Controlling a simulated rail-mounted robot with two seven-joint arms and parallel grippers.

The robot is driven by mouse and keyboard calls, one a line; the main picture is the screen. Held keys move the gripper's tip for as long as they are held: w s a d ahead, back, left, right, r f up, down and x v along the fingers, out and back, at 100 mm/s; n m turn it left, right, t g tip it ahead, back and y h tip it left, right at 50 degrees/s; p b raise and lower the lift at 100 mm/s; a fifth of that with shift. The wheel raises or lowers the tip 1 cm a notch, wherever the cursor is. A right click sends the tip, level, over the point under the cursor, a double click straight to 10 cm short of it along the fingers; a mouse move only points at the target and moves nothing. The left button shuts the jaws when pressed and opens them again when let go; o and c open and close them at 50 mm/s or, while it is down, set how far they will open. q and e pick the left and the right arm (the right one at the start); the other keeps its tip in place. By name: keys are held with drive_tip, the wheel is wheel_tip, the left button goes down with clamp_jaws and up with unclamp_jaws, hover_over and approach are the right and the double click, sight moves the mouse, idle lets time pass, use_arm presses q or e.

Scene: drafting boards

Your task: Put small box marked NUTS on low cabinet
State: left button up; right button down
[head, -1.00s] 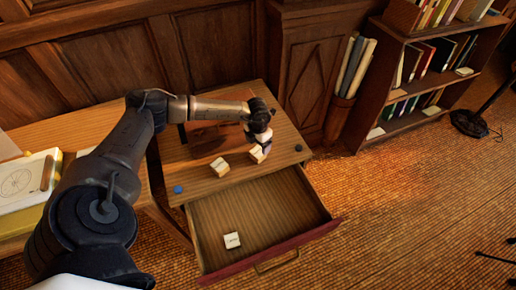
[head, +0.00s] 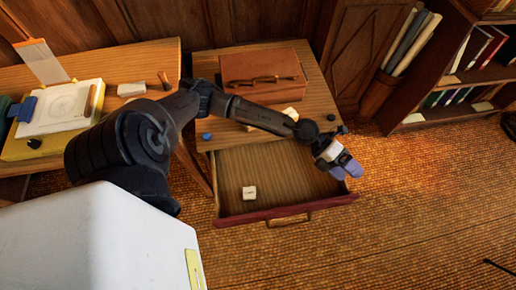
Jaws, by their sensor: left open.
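The low cabinet (head: 203,62) stands against the panelled wall with its drawer (head: 225,178) pulled open. One small pale box (head: 249,192) lies in the drawer, with a mark too small to read. Another small pale box (head: 290,113) is on the cabinet top, partly behind my arm. A further pale box (head: 247,127) there is mostly hidden by the arm. I cannot tell which is marked NUTS. My left gripper (head: 347,170) is open and appears empty at the drawer's right side, apart from the boxes. My right gripper is not in view.
A reddish-brown case (head: 262,60) with a dark, thin object on it fills the cabinet's back. A blue knob-like item (head: 207,137) is near its front left. A desk (head: 140,62) with drawing things stands left. A bookshelf (head: 440,88) stands right. Open floor lies in front.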

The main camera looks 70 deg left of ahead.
use_arm(q)
wheel_tip(320, 180, up, 4)
drive_tip(key=d+n+t+y, duration=0.1)
drive_tip(key=d+n+t, duration=0.2)
drive_tip(key=n+t, duration=0.45)
drive_tip(key=s+a+f+n+g+y, duration=0.3)
drive_tip(key=s+f+n+y, duration=0.3)
drive_tip(key=n, duration=0.4)
drive_tip(key=s+a+f+n+g+y, duration=0.35)
drive_tip(key=s+n+y, duration=0.35)
drive_tip(key=s+n, duration=0.25)
drive_tip(key=s+d+f+n+g, duration=0.1)
drive_tip(key=s+g, duration=0.1)
drive_tip(key=s, duration=0.3)
drive_tip(key=s+f+n+g+h, duration=0.1)
drive_tip(key=s+f+g, duration=0.1)
drive_tip(key=s, duration=0.3)
drive_tip(key=shift+s+d+f+g, duration=0.15)
drive_tip(key=shift+s+d+g, duration=0.05)
drive_tip(key=shift+d+g, duration=0.2)
drive_tip(key=shift+s, duration=0.1)
